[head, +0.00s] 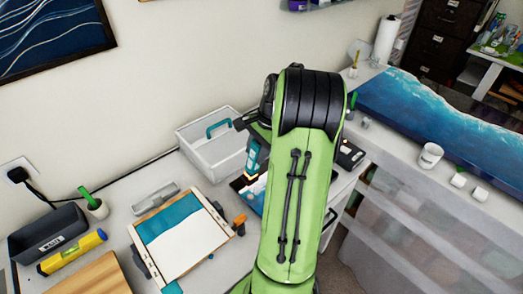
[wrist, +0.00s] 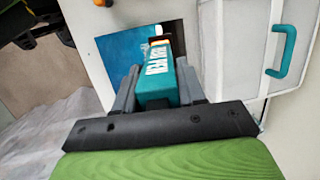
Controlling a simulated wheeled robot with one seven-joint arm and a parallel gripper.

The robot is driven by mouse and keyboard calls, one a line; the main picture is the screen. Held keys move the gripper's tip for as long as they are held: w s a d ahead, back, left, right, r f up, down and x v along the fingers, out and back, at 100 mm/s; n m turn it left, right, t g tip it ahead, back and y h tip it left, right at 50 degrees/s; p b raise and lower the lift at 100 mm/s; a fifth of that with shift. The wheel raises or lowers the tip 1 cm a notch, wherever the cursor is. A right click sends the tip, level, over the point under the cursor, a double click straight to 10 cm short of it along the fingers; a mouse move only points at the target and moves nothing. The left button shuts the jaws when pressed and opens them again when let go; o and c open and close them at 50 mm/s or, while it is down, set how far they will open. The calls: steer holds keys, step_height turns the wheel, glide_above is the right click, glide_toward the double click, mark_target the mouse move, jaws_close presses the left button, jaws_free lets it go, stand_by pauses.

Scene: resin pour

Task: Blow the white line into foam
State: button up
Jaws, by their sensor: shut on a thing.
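My gripper (wrist: 155,80) is shut on a teal heat pen (wrist: 160,72), which points away from the wrist. The pen (head: 252,156) also shows in the head view, with an orange glow at its tip. Its tip is over or close to a blue panel (wrist: 122,46) on the bench. A white patch, perhaps the white line (head: 258,186), shows on that panel just below the tip. My arm hides the panel's right part in the head view. I cannot tell whether the tip touches the surface.
A white bin (head: 195,140) with a teal handle stands behind the panel. A teal and white board (head: 185,242) in a wooden frame lies to the left, with an orange clamp (head: 239,219). A blue resin slab (head: 430,112) and a white cup (head: 430,155) are at right.

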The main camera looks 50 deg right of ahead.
steer(key=shift+w+a+b, duration=0.55)
steer(key=shift+a+b, duration=0.9)
steer(key=shift+a, duration=0.95)
steer(key=a+p+v, duration=0.1)
steer(key=p+v, duration=0.7)
steer(key=p, duration=0.1)
steer(key=shift+r, duration=0.5)
steer(key=shift+d, duration=0.15)
